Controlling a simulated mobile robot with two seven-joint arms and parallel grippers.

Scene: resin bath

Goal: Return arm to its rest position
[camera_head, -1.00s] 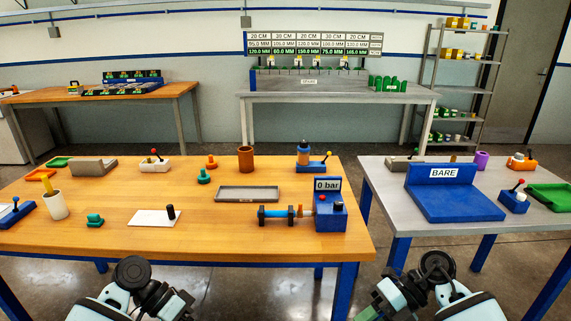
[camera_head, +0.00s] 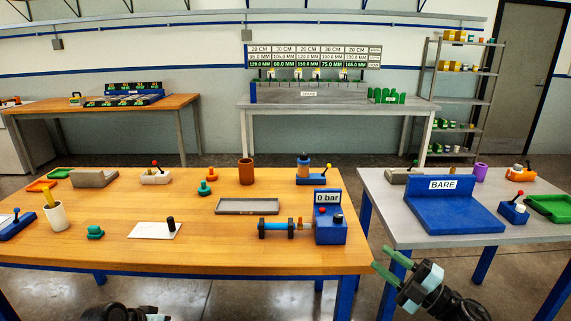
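My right gripper (camera_head: 380,257) shows at the bottom, right of centre, in the gap between the wooden bench and the grey bench. Its two green fingers point up and left. They stand apart with nothing between them. The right arm's black and pale-blue links run down to the bottom edge. Of my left arm only dark, rounded link parts show at the bottom left, below the front edge of the wooden bench. Its gripper is not visible.
The wooden bench (camera_head: 215,258) holds a grey tray (camera_head: 248,206), a blue unit reading 0 bar (camera_head: 329,228) and a white cup (camera_head: 56,217). The grey bench (camera_head: 400,226) holds a blue BARE stand (camera_head: 450,214) and a green tray (camera_head: 551,208). Bench edges lie close to the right gripper.

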